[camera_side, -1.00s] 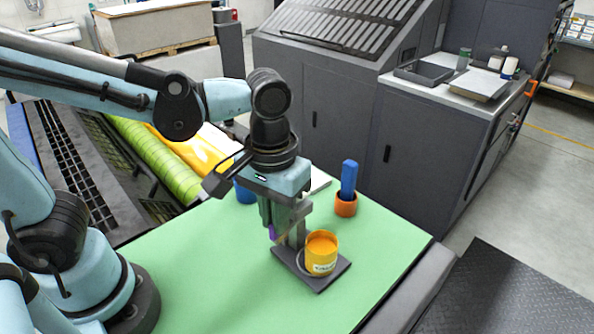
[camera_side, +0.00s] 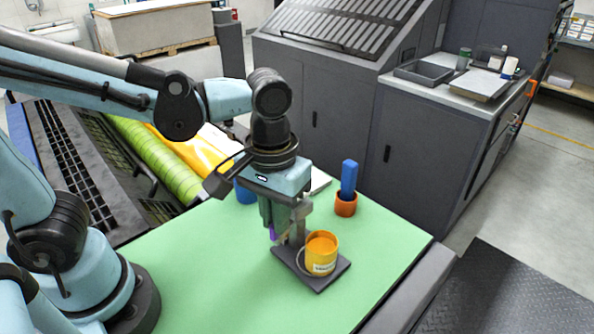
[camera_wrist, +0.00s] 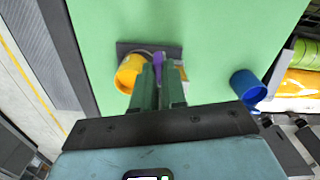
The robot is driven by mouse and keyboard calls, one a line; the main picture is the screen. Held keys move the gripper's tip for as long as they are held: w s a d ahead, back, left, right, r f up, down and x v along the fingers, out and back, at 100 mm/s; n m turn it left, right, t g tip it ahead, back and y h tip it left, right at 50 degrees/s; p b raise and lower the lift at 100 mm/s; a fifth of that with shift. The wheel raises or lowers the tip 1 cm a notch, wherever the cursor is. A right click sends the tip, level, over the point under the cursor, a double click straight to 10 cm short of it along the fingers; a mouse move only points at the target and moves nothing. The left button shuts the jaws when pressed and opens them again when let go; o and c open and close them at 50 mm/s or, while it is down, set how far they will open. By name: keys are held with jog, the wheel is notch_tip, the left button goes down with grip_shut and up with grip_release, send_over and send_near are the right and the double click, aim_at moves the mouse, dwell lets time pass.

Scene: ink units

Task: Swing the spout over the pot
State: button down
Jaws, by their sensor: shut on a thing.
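The pot (camera_side: 321,258) is a yellow-orange can with a white label, standing upright on a dark base plate (camera_side: 319,284). It also shows left of my fingers in the wrist view (camera_wrist: 128,72). A grey post (camera_side: 297,236) rises from the plate beside the pot. My gripper (camera_side: 273,225) points down, left of the pot and the post. In the wrist view my gripper (camera_wrist: 159,72) is shut on a slim purple piece (camera_wrist: 158,62), seemingly the spout's handle. The rest of the spout is mostly hidden by my fingers, so I cannot tell where its mouth points.
An orange cup (camera_side: 345,206) holding a blue block (camera_side: 349,178) stands behind the pot. A blue cup (camera_side: 245,193) stands behind my gripper and shows right in the wrist view (camera_wrist: 247,86). The green tabletop (camera_side: 215,270) is clear at the front.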

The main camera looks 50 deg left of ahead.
jog(key=w+d+n, duration=0.4)
jog(key=w+n, duration=0.2)
jog(key=n, duration=0.8)
jog(key=shift+d+n, duration=0.25)
jog(key=shift+n, duration=0.15)
dwell(0.4)
jog(key=c, duration=1.2)
grip_release()
jog(key=shift+r, duration=0.1)
notch_tip(320, 180, up, 12)
jog(key=shift+f, duration=0.1)
